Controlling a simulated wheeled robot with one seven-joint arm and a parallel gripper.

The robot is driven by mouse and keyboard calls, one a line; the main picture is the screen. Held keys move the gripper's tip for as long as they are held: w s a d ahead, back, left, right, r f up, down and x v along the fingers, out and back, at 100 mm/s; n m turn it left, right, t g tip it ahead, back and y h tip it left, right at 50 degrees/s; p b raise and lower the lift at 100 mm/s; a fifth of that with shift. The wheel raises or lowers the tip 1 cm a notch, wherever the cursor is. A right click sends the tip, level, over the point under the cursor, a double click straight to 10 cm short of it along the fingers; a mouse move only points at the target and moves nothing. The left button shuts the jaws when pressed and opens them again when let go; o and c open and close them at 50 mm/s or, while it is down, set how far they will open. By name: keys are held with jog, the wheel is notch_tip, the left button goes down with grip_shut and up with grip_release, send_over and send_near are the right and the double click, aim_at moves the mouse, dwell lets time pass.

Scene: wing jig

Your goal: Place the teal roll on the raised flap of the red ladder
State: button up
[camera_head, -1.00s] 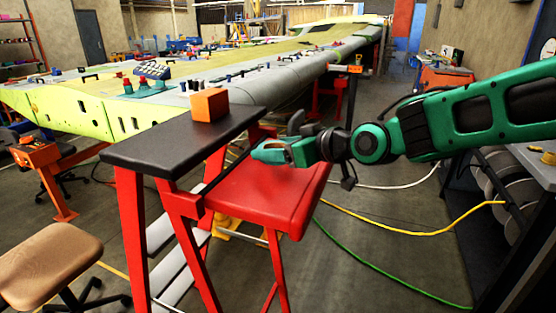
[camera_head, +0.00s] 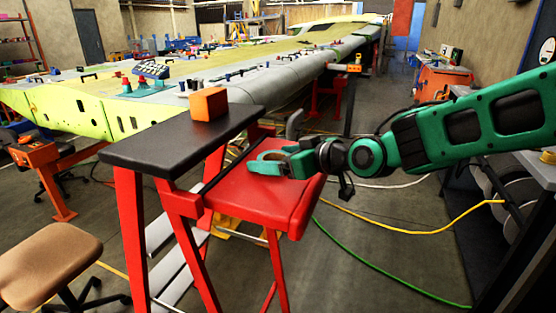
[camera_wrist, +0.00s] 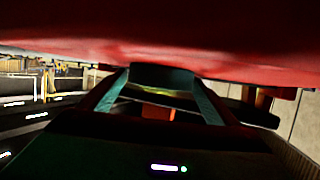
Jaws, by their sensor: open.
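The red ladder (camera_head: 128,215) has a black top board, and its raised red flap (camera_head: 262,200) juts out to the right. The teal roll (camera_head: 262,168) lies low at the flap's upper face, with a tan inside showing. My gripper (camera_head: 276,161) reaches in from the right, just over the flap, with the roll between its fingers. The wrist view shows the dark teal roll (camera_wrist: 163,76) between the two spread fingers, close against the red flap (camera_wrist: 200,55). The fingers partly hide the roll. Whether they still touch it I cannot tell.
An orange block (camera_head: 208,104) sits on the ladder's black top board (camera_head: 180,140), left of my gripper. A long wing (camera_head: 230,65) fills the back left. A brown stool (camera_head: 50,258) stands at front left. Yellow and green cables cross the floor.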

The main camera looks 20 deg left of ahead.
jog(key=v, duration=1.2)
jog(key=shift+w, duration=0.1)
jog(key=s+d+f+m+h, duration=0.1)
jog(key=d+f+m+h, duration=0.25)
jog(key=d, duration=0.75)
jog(key=d+f+m+h, duration=0.3)
jog(key=d+f, duration=0.1)
jog(key=d, duration=0.7)
jog(key=s+d+f+m+h, duration=0.1)
jog(key=d+f+m+h, duration=0.25)
jog(key=d, duration=0.75)
jog(key=s+d+f+m+g+h, duration=0.1)
jog(key=s+d+f+m+g, duration=0.1)
jog(key=s+d, duration=0.6)
jog(key=s+d+f+m+g+h, duration=0.1)
jog(key=s+d+m+g, duration=0.3)
jog(key=s, duration=1.1)
jog(key=d+f+m, duration=0.1)
jog(key=d+m, duration=0.2)
jog(key=d, duration=0.2)
jog(key=shift+f+g, duration=0.3)
jog(key=shift+f, duration=0.1)
